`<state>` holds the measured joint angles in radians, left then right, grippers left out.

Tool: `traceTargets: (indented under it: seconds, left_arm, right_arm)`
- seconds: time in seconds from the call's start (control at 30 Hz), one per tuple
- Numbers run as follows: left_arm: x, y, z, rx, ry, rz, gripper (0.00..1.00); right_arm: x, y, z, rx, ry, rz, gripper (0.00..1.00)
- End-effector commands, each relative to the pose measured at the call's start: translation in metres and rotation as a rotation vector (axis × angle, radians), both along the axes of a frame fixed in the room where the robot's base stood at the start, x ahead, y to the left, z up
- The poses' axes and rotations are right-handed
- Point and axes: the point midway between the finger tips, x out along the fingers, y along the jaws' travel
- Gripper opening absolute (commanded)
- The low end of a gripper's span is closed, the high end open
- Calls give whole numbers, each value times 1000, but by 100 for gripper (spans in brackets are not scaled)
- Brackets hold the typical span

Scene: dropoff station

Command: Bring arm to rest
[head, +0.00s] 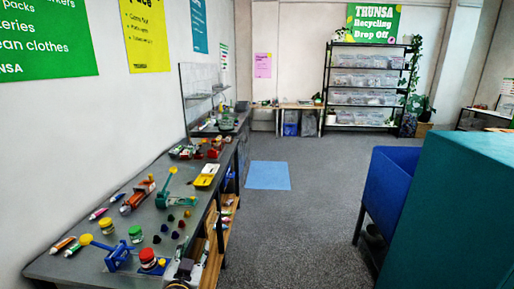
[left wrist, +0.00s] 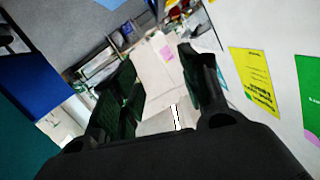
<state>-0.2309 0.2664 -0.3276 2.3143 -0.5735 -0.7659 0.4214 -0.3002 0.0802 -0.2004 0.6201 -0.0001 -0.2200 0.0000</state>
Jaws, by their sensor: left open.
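My left gripper (head: 186,268) shows small at the bottom of the head view, in front of the near right edge of the grey counter (head: 60,268). In the left wrist view its two dark fingers stand wide apart, and the space between them (left wrist: 162,68) is empty. It is open and holds nothing. The wrist view is strongly tilted and looks out over the room, with wall posters on its right. My right gripper is in neither view.
The counter holds several paint tubes, jars, a yellow tray (head: 207,175) and a blue tool (head: 117,257). A blue bin (head: 388,190) and a teal block (head: 465,215) stand at right. Grey floor (head: 300,235) lies clear between, with a blue mat (head: 268,175) further back.

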Motion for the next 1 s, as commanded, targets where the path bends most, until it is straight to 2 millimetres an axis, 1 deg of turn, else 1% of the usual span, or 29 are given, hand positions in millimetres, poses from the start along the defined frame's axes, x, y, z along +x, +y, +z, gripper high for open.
traceTargets:
  seconds: [0.03,0.2,0.37,0.53,0.6,0.7,0.8,1.0]
  left_arm:
    - [-8,7,-14,-11,57,23,44]
    - [-38,26,-59,-36,259,77,44]
    - [-74,37,-99,-57,453,103,44]
    - [-120,42,-135,-76,662,103,44]
    - [-139,43,-146,-83,740,97,44]
    - [-160,43,-158,-89,826,85,44]
    - [-178,42,-166,-95,892,72,44]
    - [-206,40,-177,-105,998,47,44]
  right_arm:
    - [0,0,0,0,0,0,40]
    - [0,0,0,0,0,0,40]
    - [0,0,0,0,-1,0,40]
    - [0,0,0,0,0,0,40]
    - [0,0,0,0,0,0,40]
    - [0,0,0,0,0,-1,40]
    - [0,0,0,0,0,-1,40]
    - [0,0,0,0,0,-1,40]
